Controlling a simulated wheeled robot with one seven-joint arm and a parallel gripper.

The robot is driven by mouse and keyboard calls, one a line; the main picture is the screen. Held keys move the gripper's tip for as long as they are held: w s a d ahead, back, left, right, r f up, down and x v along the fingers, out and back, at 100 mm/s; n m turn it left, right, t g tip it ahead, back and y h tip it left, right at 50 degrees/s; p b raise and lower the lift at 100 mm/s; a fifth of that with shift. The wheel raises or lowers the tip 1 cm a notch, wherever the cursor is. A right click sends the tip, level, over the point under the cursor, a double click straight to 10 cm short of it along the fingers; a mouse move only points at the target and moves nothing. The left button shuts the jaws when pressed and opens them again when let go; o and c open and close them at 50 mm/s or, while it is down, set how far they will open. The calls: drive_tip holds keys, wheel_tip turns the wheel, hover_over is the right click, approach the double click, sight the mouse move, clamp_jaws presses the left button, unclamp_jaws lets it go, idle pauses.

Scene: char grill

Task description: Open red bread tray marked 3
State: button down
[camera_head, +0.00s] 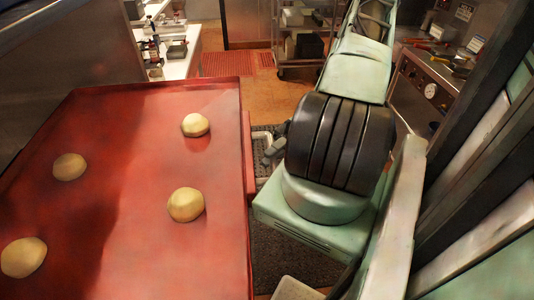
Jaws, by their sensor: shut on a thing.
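A large red bread tray (120,125) fills the left of the head view, seen from above. Several pale round dough balls, one of them near its right side (186,205), lie spaced apart on it. No number 3 can be seen on the part in view. My gripper (262,137) is at the tray's right edge, partly hidden behind my own arm. It is shut on the red edge there; the exact contact of the fingertips is small and hard to make out.
A metal wall or cabinet (70,60) stands close behind the tray on the left. A white counter (180,60) is beyond it. A wheeled rack (303,70) stands at the back. A steel appliance with a gauge (431,90) is at the right. Brown floor (245,95) lies open between.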

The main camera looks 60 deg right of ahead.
drive_tip(key=c, duration=1.4)
unclamp_jaws()
drive_tip(key=shift+o, duration=0.2)
drive_tip(key=s+d+f+b, duration=0.2)
drive_tip(key=d+b, duration=0.5)
drive_tip(key=d, duration=1)
drive_tip(key=shift+s+f, duration=0.2)
drive_tip(key=shift+s, duration=0.05)
drive_tip(key=shift+r, duration=0.1)
